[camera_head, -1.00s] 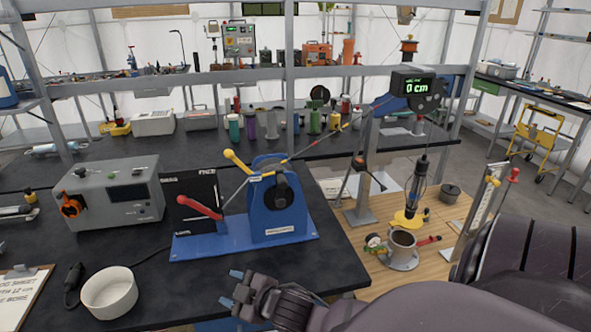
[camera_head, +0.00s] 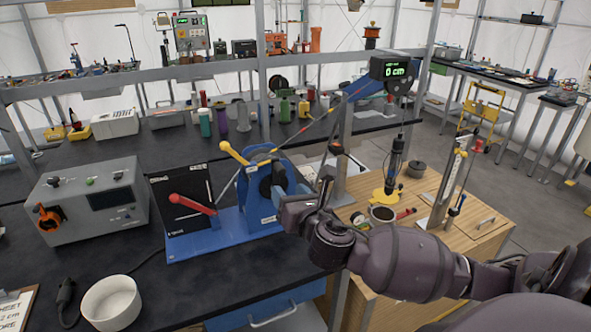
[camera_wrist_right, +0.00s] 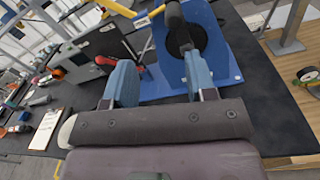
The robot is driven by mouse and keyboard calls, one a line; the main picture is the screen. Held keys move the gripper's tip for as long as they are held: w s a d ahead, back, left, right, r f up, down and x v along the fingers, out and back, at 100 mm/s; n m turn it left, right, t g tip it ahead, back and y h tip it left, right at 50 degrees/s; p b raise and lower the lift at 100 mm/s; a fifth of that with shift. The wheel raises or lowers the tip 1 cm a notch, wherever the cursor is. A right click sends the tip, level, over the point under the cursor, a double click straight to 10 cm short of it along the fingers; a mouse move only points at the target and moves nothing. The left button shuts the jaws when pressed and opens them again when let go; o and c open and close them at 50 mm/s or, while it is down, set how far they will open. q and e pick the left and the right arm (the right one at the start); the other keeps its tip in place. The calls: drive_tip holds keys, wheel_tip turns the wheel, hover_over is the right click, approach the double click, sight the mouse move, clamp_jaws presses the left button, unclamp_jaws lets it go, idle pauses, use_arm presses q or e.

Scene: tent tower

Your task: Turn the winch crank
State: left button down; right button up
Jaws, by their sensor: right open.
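The blue winch (camera_head: 226,226) stands on the dark bench, with a yellow lever (camera_head: 234,153) on top and a red lever (camera_head: 192,204) at its left. Its black crank (camera_head: 277,183) is on the side facing me. My right gripper (camera_head: 290,205) is at the winch's right side, just in front of the crank, and partly covers it. In the right wrist view the two blue fingers are apart and the gripper (camera_wrist_right: 160,65) is empty; the black crank grip (camera_wrist_right: 175,17) lies just beyond the right-hand finger. My left gripper is out of view.
A grey instrument box (camera_head: 85,205) stands left of the winch, and a white bowl (camera_head: 111,303) sits at the front left. A rope runs from the winch to a pulley with a display (camera_head: 396,69) reading 0 cm. A wooden table (camera_head: 480,218) stands at the right.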

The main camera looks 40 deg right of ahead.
sight(282, 173)
drive_tip(key=w+d+n, duration=0.1)
drive_tip(key=w, duration=0.2)
drive_tip(key=w+d+n, duration=0.1)
drive_tip(key=w, duration=0.2)
drive_tip(key=w+d+n+h, duration=0.1)
drive_tip(key=w+d, duration=0.1)
drive_tip(key=w, duration=0.2)
drive_tip(key=shift+r+p, duration=0.1)
drive_tip(key=shift+p, duration=0.25)
drive_tip(key=shift+c, duration=0.3)
drive_tip(key=shift+n, duration=0.3)
clamp_jaws()
